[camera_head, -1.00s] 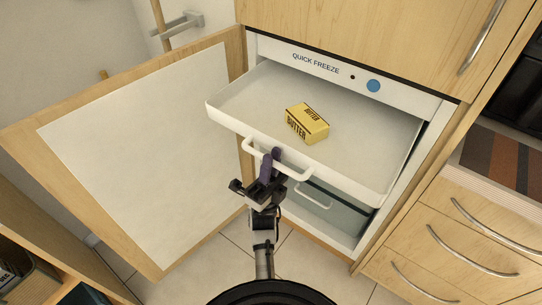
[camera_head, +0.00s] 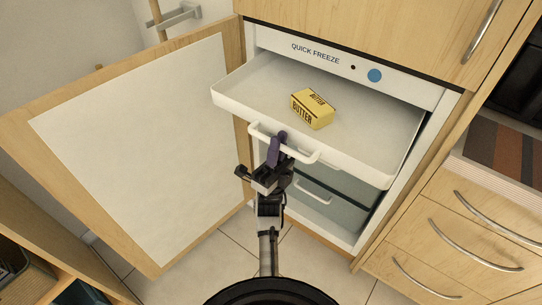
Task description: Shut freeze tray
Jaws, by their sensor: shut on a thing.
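The white freeze tray (camera_head: 362,103) is pulled partly out of the freezer, below the panel (camera_head: 315,53) marked QUICK FREEZE. A yellow butter pack (camera_head: 311,108) lies on the tray's floor. The tray's white handle (camera_head: 302,157) runs along its front. My gripper (camera_head: 277,150) is at the front of the tray, shut on the handle near its middle. My fingers hide a part of the handle.
The freezer's wooden door (camera_head: 130,150) stands open at the left. A lower drawer (camera_head: 325,190) with its own handle sits inside the freezer under the tray. Wooden drawers (camera_head: 450,245) are at the right. Tiled floor shows around my base.

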